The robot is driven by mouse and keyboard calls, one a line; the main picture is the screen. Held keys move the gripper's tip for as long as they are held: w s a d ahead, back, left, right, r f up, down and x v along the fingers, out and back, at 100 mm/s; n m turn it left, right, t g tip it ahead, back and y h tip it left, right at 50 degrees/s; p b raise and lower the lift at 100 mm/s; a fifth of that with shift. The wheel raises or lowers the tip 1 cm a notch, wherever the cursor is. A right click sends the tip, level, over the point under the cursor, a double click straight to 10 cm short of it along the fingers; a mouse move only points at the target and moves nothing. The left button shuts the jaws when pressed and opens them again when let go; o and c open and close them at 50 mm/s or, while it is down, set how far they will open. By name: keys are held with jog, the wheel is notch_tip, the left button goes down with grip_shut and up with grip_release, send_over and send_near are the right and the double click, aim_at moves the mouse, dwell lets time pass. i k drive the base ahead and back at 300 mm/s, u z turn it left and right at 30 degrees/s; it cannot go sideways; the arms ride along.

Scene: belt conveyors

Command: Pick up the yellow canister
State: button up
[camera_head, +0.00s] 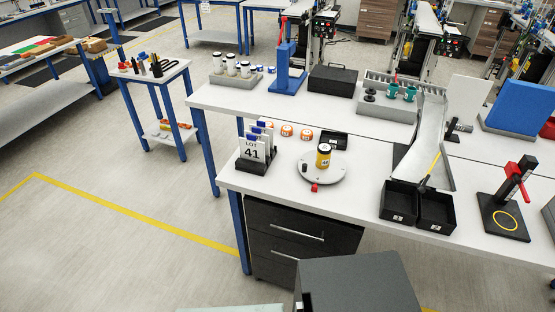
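The yellow canister (323,158) stands upright on a round light grey disc (335,173) on the white workbench. A small red block (315,188) is at the disc's front edge, and a small dark piece shows at the disc's left. Nothing hides the canister from this camera. My gripper is not in view.
A "LOT 41" card holder (254,168) stands left of the disc. Orange-and-white pieces (287,131) and a small black tray (334,139) lie behind. Two black bins (399,201) are to the right, near a metal chute (432,150).

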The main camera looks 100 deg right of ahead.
aim_at(324, 153)
jog(key=z, duration=0.1)
jog(key=i, duration=0.75)
jog(key=z, duration=3.1)
